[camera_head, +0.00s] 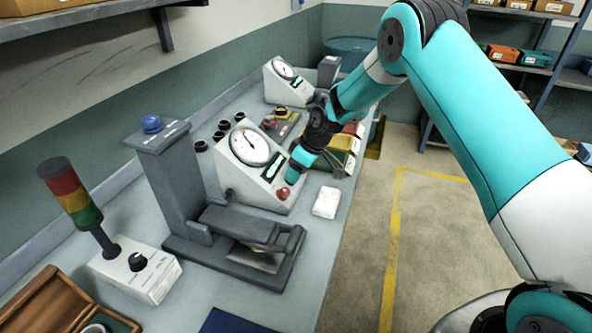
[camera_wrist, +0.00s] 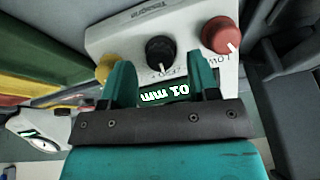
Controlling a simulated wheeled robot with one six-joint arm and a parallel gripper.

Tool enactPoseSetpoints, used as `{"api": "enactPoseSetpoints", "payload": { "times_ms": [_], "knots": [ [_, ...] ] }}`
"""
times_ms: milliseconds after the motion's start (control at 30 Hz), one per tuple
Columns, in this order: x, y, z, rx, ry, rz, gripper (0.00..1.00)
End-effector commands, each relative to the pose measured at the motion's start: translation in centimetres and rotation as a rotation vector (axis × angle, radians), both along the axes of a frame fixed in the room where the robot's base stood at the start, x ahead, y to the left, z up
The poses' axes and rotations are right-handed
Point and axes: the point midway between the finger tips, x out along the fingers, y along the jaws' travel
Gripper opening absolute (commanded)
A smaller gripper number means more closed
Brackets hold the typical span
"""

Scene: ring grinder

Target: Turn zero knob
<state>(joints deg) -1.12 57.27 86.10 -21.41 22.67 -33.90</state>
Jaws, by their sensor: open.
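The grey gauge housing with a round dial (camera_head: 248,146) stands on the bench in the head view. Its sloped panel fills the top of the wrist view, with a black knob (camera_wrist: 160,52) bearing a white mark. A label beside that knob seems to read ZERO, but it is small and partly unclear. A red knob (camera_wrist: 221,36) is to its right and a yellow knob (camera_wrist: 107,67) to its left, partly behind a finger. My gripper (camera_wrist: 165,70) is open and empty, its teal fingers on either side of the black knob's lower edge; contact cannot be told.
A green-lit display (camera_wrist: 165,93) shows between my fingers. In the head view, a dark press-like stand (camera_head: 180,185) is left of the housing, and a white block (camera_head: 327,202) lies to its right.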

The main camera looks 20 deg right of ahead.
Motion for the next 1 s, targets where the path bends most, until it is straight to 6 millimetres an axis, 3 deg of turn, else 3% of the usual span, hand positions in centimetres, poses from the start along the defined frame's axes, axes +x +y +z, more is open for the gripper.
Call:
{"api": "enactPoseSetpoints", "payload": {
  "times_ms": [200, 467, 700, 1000],
  "knots": [
    [0.3, 0.6, -1.5, -0.001, -0.001, 0.0, 0.55],
    [0.3, 0.6, -1.6, 0.0, 0.0, -0.001, 0.55],
    [0.3, 0.5, -1.6, 0.0, 0.0, -0.001, 0.06],
    [0.4, 0.5, -1.9, 0.055, 0.074, -0.117, 0.06]
  ]
}}
